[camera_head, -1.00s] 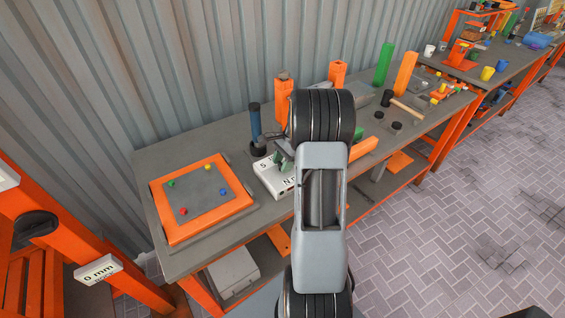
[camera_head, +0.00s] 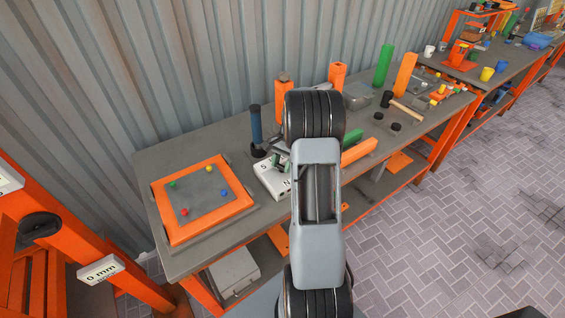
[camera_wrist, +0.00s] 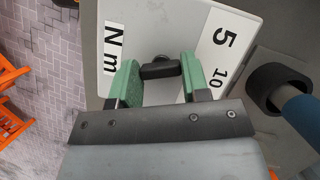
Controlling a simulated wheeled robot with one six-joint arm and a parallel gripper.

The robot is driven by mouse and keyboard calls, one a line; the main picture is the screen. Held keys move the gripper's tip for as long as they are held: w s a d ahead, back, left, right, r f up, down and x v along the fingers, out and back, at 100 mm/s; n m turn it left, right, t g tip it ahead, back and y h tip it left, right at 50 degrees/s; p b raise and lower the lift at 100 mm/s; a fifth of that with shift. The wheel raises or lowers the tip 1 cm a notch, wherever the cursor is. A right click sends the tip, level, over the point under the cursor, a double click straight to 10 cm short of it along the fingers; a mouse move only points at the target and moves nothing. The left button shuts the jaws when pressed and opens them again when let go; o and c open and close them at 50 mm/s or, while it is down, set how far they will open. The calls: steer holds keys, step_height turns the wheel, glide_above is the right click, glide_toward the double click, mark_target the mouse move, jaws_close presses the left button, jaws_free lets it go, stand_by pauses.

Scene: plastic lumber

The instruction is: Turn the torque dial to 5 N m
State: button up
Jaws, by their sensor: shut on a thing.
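The torque dial box (camera_head: 268,184) is a pale box on the bench, marked "5" and "N m"; my arm hides its right part. In the wrist view the box (camera_wrist: 175,22) shows "N m" at left and "5" and "10" at right. The black dial (camera_wrist: 160,70) lies between the green fingertips of my gripper (camera_wrist: 161,76), which is shut on it. The dial's bar lies nearly crosswise in the wrist view. I cannot tell which mark it points to. In the head view my gripper (camera_head: 281,162) is over the box, partly hidden by my wrist.
A blue-handled upright tool (camera_head: 256,125) stands close behind the box; its black base is right of the box in the wrist view. An orange-framed board (camera_head: 163,221) with coloured knobs lies at left. Orange posts (camera_head: 283,90) stand behind. A hammer (camera_head: 405,109) lies farther right.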

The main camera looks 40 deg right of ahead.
steer(key=shift+n+g+h, duration=0.5)
steer(key=shift+n+g, duration=0.2)
steer(key=shift+n, duration=1.4)
steer(key=o, duration=0.9)
steer(key=v, duration=1.4)
